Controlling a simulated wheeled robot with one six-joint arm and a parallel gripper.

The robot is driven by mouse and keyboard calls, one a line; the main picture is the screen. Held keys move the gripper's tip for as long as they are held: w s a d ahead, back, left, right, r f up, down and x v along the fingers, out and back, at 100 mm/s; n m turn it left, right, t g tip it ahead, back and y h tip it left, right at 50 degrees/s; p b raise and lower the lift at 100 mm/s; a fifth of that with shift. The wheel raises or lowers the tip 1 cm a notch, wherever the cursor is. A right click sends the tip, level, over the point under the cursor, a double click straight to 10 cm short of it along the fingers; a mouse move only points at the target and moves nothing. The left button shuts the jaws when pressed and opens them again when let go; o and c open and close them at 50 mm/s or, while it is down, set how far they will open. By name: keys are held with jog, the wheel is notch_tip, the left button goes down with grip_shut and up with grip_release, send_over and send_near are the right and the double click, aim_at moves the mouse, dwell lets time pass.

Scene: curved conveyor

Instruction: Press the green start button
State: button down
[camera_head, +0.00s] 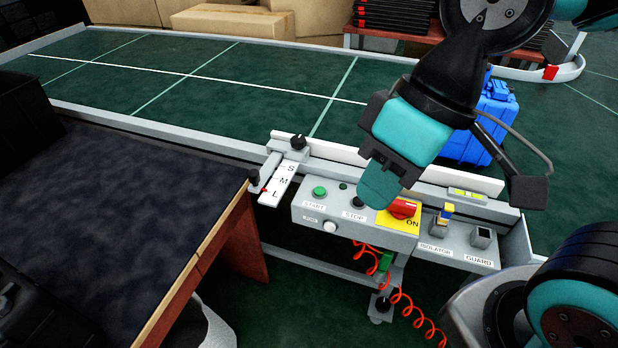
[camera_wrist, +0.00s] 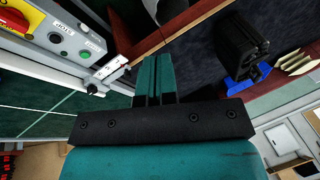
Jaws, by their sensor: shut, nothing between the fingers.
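The green start button (camera_head: 319,192) is on the grey control panel (camera_head: 305,212), above the START label, at the panel's left end. It also shows in the wrist view (camera_wrist: 85,55), left of my fingers. My gripper (camera_head: 377,192) is shut and empty, its teal fingers pointing down. In the head view its tips appear over the panel between the dark STOP button (camera_head: 357,203) and the red ON switch (camera_head: 403,208), right of the start button. I cannot tell how far the tips are above the panel. In the wrist view the closed fingers (camera_wrist: 156,72) hold nothing.
A white S-M-L plate with a black knob (camera_head: 298,143) stands left of the panel. ISOLATOR and GUARD switches (camera_head: 480,238) are to its right. The green conveyor (camera_head: 200,85) lies behind, with a blue case (camera_head: 492,120). A dark-topped table (camera_head: 110,200) is at left.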

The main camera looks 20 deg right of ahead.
jog(key=shift+w, duration=0.15)
jog(key=m+t+y+p, duration=0.1)
jog(key=m+t+p, duration=0.75)
jog(key=m, duration=1.85)
send_over(320, 192)
notch_tip(320, 192, down, 21)
jog(key=shift+w+g, duration=0.15)
jog(key=shift+g, duration=0.3)
jog(key=shift+f, duration=0.15)
notch_tip(320, 192, down, 9)
jog(key=b, duration=0.6)
jog(key=shift+r+b, duration=0.2)
jog(key=shift+b, duration=0.1)
